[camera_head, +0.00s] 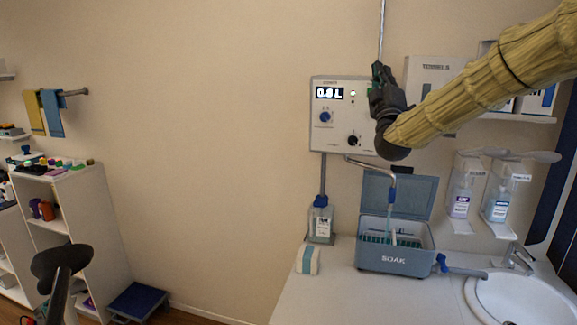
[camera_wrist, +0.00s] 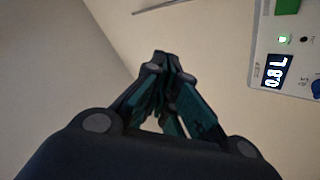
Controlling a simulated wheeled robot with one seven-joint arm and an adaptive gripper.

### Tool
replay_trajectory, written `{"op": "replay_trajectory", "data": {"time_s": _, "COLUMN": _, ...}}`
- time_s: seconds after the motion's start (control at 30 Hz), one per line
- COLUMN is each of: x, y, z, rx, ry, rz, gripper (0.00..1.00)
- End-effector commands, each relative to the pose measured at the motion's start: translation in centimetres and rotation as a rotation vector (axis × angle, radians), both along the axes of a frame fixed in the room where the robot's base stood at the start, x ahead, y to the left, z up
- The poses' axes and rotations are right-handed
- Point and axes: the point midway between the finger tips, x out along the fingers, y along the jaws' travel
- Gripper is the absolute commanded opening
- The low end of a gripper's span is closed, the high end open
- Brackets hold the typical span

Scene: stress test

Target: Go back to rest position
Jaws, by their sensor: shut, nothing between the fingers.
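My gripper (camera_head: 378,75) is at the end of my arm, which has a yellow cover, in the head view. It is raised in front of the upper right part of the wall dispenser unit (camera_head: 331,122), pointing up. In the wrist view my gripper (camera_wrist: 160,60) has its fingers together with nothing between them. The dispenser's display (camera_wrist: 277,72) reads 0.8 L at the right of the wrist view. I cannot tell whether the gripper touches the unit.
Below stands an open blue box marked SOAK (camera_head: 395,262) on a white counter (camera_head: 330,296), with a spout over it. A sink (camera_head: 515,300), bottle dispensers (camera_head: 462,190) and a shelf (camera_head: 520,117) are at right. Shelving (camera_head: 85,200) and a blue step (camera_head: 138,300) are at left. The middle wall is clear.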

Motion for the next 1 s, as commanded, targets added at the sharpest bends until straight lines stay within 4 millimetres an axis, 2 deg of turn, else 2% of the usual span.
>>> {"op": "replay_trajectory", "data": {"time_s": 0.33, "x": 1.3, "y": 0.7, "z": -8.0, "rx": 0.045, "ry": 0.139, "rz": 0.059, "gripper": 0.00}}
{"op": "replay_trajectory", "data": {"time_s": 0.47, "x": 1.8, "y": 1.3, "z": -12.5, "rx": 0.075, "ry": 0.217, "rz": 0.093, "gripper": 0.00}}
{"op": "replay_trajectory", "data": {"time_s": 0.57, "x": 2.0, "y": 1.8, "z": -17.5, "rx": 0.108, "ry": 0.303, "rz": 0.124, "gripper": 0.00}}
{"op": "replay_trajectory", "data": {"time_s": 0.7, "x": 1.6, "y": 2.7, "z": -25.5, "rx": 0.172, "ry": 0.445, "rz": 0.170, "gripper": 0.00}}
{"op": "replay_trajectory", "data": {"time_s": 0.77, "x": 1.2, "y": 3.0, "z": -28.9, "rx": 0.202, "ry": 0.505, "rz": 0.186, "gripper": 0.00}}
{"op": "replay_trajectory", "data": {"time_s": 1.0, "x": -2.2, "y": 3.9, "z": -42.4, "rx": 0.335, "ry": 0.752, "rz": 0.227, "gripper": 0.00}}
